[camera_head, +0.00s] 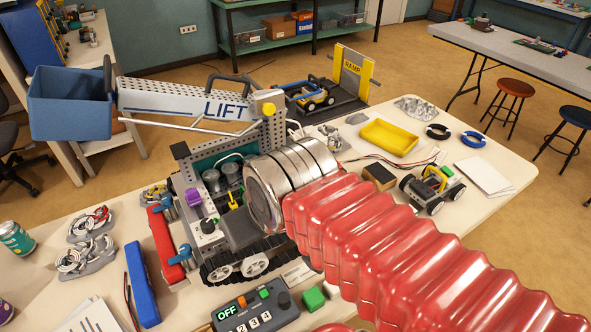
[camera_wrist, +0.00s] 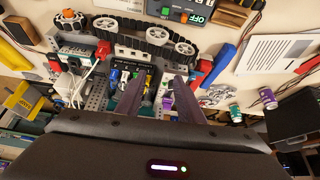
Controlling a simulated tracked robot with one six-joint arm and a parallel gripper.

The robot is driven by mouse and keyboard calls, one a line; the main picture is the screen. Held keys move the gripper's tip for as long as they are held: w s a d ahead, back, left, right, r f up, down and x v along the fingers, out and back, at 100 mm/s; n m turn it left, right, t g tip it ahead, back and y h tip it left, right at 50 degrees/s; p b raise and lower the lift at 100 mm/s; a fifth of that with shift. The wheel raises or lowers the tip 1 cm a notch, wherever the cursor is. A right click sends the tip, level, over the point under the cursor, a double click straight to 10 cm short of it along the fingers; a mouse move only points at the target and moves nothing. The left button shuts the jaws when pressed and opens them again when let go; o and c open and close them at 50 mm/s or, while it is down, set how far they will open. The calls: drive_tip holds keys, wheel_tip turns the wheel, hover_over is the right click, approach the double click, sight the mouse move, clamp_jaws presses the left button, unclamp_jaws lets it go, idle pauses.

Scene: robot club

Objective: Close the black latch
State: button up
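The tracked model robot (camera_head: 250,262) stands on the white table, with purple, yellow and black small parts on its deck. It also shows in the wrist view (camera_wrist: 130,32), upside down. I cannot single out the black latch for certain; a black block (camera_head: 180,150) sits at the model's upper left corner, and a dark flat piece (camera_head: 241,229) lies on its deck. My gripper (camera_wrist: 160,84) has its two dark fingers apart with nothing held between them, facing the model's deck. In the head view my red-sleeved arm and metal cuff hide the fingers and part of the model.
The LIFT arm (camera_head: 185,97) with a blue bin (camera_head: 70,103) reaches left above the table. A control box (camera_head: 255,308), a blue block (camera_head: 142,285), a yellow tray (camera_head: 388,137) and a small wheeled car (camera_head: 432,188) lie around the model. Some bare table shows at right.

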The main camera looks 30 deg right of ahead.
drive_tip(key=shift+o, duration=0.8)
drive_tip(key=shift+w+d+r, duration=0.15)
drive_tip(key=shift+w+d, duration=0.1)
drive_tip(key=shift+w, duration=0.05)
drive_tip(key=w+d+f+m+g+h, duration=0.1)
drive_tip(key=w+d+m, duration=0.8)
drive_tip(key=w+d, duration=0.9)
drive_tip(key=shift+d+f+m+g+h, duration=0.35)
drive_tip(key=shift+d+g+h, duration=0.2)
drive_tip(key=shift+g+h, duration=0.4)
drive_tip(key=shift+f, duration=0.1)
drive_tip(key=x, duration=1.3)
drive_tip(key=shift+w+d+f, duration=0.25)
drive_tip(key=shift+d, duration=0.05)
drive_tip(key=c, duration=1)
